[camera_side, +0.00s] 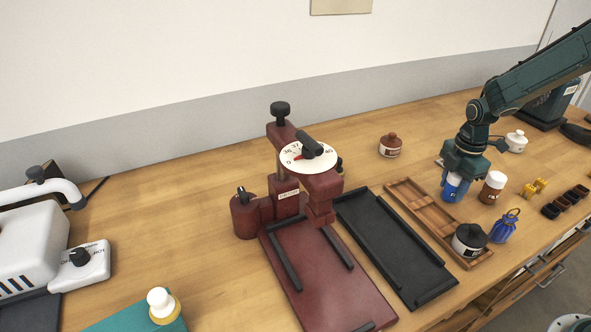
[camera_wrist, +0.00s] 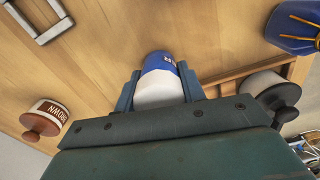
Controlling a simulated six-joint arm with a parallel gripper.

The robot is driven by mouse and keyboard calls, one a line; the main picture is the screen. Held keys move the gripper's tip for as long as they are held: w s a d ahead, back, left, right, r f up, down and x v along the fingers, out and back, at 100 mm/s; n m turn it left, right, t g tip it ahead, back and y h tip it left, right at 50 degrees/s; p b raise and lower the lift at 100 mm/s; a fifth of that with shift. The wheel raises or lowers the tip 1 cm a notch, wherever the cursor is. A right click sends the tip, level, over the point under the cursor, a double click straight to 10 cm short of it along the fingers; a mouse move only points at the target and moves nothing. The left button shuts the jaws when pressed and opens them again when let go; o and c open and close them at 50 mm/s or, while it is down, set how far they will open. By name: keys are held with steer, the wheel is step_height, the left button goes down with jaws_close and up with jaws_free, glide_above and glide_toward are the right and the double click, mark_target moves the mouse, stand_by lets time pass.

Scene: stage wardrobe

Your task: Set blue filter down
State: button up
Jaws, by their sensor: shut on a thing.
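The blue filter (camera_side: 454,188) is a small blue cylinder with a white end and a small label. It is between the jaws of my gripper (camera_side: 459,177), to the right of the wooden tray in the side view. In the wrist view the blue filter (camera_wrist: 161,80) sits between the two fingers of my gripper (camera_wrist: 158,88), which are shut on it. The jaws hide part of its sides. It is at or close to the tabletop; I cannot tell whether its base touches the wood.
A brown bottle with a white cap (camera_side: 492,187) stands just right of the blue filter. A blue pouch (camera_side: 504,227) and a black-lidded jar (camera_side: 468,241) are nearer the front. The wooden tray (camera_side: 415,206) and black tray (camera_side: 385,240) lie left. A brown-lidded jar (camera_side: 390,145) stands behind.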

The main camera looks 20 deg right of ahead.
steer(key=shift+f, duration=0.15)
steer(key=o, duration=1)
step_height(320, 180, up, 11)
steer(key=shift+r, duration=0.7)
